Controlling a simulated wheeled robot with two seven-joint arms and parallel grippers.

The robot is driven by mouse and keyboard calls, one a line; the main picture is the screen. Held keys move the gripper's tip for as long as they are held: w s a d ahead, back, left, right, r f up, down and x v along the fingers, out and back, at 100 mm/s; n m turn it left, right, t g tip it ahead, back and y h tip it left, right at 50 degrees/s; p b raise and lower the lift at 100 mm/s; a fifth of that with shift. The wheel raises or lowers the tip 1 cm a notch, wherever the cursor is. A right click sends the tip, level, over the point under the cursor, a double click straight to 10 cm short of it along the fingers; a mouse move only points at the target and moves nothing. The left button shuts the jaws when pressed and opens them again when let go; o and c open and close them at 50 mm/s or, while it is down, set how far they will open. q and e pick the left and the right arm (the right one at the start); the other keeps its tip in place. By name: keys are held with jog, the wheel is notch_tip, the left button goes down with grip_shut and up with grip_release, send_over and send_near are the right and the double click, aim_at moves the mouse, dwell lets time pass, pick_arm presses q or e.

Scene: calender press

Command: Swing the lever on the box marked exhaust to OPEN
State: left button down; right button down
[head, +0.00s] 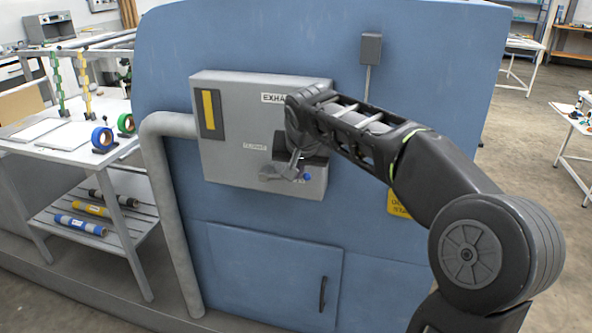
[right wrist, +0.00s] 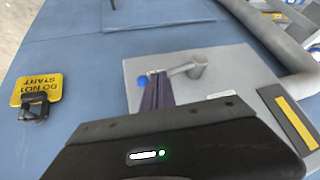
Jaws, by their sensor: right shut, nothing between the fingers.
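The grey box (head: 228,150) is fixed to the front of a blue machine. Its top label starts "EXHA"; my right arm hides the rest. A label at its middle left is too small to read surely. The lever has a grey hub (right wrist: 198,66) and points right in the head view, ending in a blue knob (head: 307,177); the knob also shows in the right wrist view (right wrist: 142,82). My right gripper (right wrist: 156,77) is shut and empty, its fingertips at the lever beside the knob, hiding part of it. I cannot tell whether they touch. My left gripper is out of view.
A yellow strip (head: 208,110) is on the box's left. A pipe (head: 165,190) runs down beside it. A yellow "DO NOT START" sign (right wrist: 38,88) hangs right of the box in the head view. A table with tape rolls (head: 102,139) stands left.

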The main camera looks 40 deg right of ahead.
jog(key=shift+w, duration=0.1)
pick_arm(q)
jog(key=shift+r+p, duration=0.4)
pick_arm(e)
jog(key=shift+w+a+r, duration=0.4)
jog(key=shift+w, duration=0.1)
